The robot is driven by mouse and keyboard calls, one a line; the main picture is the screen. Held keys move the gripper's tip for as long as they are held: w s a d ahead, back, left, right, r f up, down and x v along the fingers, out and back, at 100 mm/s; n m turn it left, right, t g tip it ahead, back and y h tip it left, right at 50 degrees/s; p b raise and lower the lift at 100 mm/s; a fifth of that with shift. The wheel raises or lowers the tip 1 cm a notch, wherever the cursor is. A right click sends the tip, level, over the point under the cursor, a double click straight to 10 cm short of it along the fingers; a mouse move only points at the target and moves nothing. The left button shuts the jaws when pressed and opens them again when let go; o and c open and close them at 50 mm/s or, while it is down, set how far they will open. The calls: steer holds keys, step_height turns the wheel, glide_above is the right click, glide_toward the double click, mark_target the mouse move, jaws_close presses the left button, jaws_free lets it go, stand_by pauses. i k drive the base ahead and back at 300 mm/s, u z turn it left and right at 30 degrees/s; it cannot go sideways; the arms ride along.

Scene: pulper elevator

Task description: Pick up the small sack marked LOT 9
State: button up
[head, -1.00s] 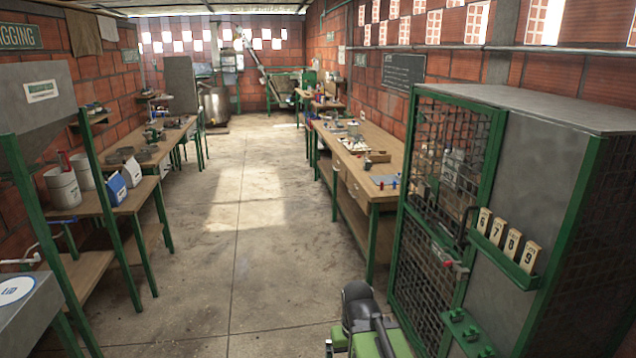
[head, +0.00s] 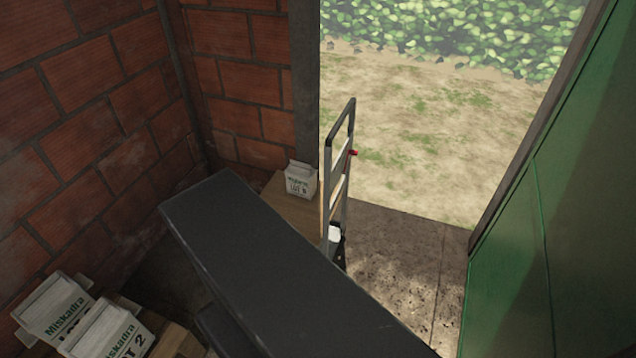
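A small white sack (head: 300,180) with green and dark print stands upright on a wooden surface (head: 284,207) in the back corner by the doorway. Its lot number is small and blurred; it could be 9 or 8. Two more white sacks lie at the bottom left, side by side. The nearer one (head: 105,333) reads LOT 2. The other (head: 55,307) reads Miskadra, and its number is hidden. My gripper is not in view.
A broad dark slab (head: 255,240) crosses the middle and hides part of the wooden surface. A hand truck (head: 333,170) stands right of the small sack, before the open doorway. A green panel (head: 555,230) borders the right. Concrete floor (head: 400,260) shows between.

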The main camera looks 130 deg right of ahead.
mark_target(301, 179)
steer(key=u, duration=0.5)
steer(key=k, duration=0.1)
steer(key=z, duration=4.95)
steer(key=k, duration=1.05)
steer(key=i, duration=1.75)
steer(key=z, duration=0.05)
